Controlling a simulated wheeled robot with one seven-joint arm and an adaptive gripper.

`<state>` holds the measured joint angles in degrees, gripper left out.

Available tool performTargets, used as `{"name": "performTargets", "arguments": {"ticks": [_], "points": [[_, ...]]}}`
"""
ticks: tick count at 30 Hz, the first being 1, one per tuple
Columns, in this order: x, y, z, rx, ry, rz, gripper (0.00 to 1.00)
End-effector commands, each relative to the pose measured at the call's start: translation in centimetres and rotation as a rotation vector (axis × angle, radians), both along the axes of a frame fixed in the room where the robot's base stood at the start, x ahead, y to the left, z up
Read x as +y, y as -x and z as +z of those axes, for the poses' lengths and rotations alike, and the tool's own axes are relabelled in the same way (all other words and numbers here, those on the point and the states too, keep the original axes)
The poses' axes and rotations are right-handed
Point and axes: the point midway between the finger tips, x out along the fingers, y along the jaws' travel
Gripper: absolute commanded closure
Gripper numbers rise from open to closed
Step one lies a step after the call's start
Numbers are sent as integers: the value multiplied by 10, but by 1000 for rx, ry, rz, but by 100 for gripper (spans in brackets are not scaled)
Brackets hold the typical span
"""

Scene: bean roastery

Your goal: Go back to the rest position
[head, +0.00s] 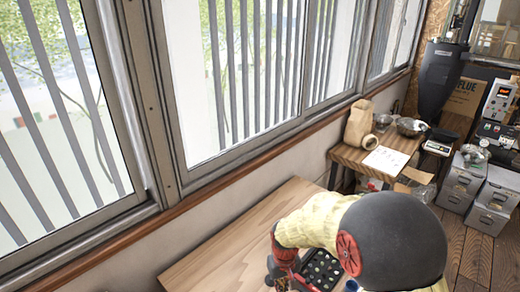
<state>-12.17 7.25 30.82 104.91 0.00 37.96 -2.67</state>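My arm reaches over a wooden table (235,232) at the bottom of the head view. It has a pale yellow cover and a large dark rounded joint. My gripper (281,275), red and black, is low in the picture beside a dark tray (318,270) that holds several small round items. The bottom edge of the picture cuts off the gripper, and its fingertips do not show clearly. I cannot tell whether it touches the tray or holds anything.
A second wooden table (345,156) stands further back with a paper bag (359,123), metal bowls (410,127), a white sheet (386,159) and a scale (437,147). Metal boxes (462,182) stand on the plank floor (474,245) at right. A windowed wall runs along the left.

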Motion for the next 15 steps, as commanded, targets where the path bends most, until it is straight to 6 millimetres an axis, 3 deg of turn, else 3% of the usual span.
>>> {"name": "performTargets", "arguments": {"ticks": [4,15], "points": [[-7,34,-5,74,17,-10,100],[-39,102,70,10,3,-79,100]]}}
